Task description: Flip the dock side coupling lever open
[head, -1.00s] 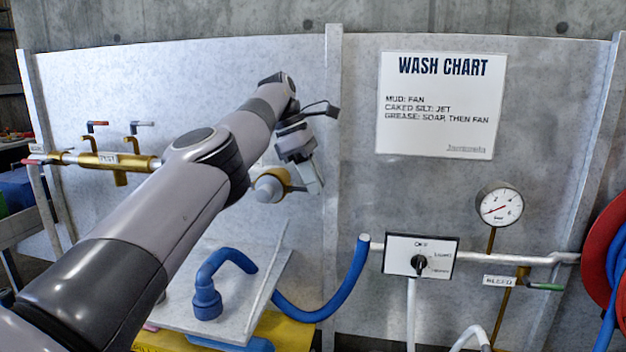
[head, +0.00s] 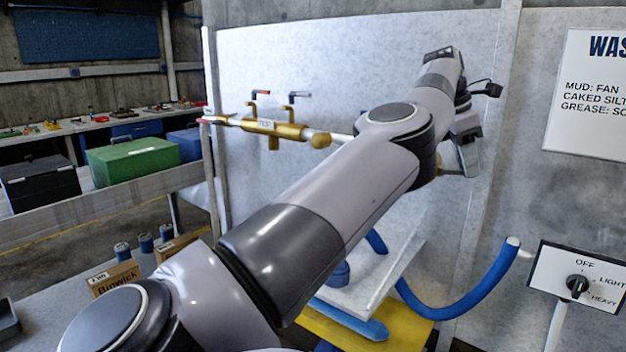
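My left gripper (head: 468,158) is at the right end of my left arm, in front of the grey wall panel. It points down and is seen from behind and the side, so the gap between its fingers is not clear. A small piece of a tan, brass-coloured fitting (head: 452,173) shows just left of its fingers; the rest is hidden by my arm. I cannot tell whether they touch. No coupling lever can be made out there. My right gripper is out of view.
A blue hose (head: 462,300) curves below the gripper, beside a tilted grey board (head: 385,285) over a yellow base (head: 345,332). A dial box (head: 578,285) is at right. Green (head: 133,160) and black (head: 40,183) boxes stand at left, with cartons (head: 113,277) below them.

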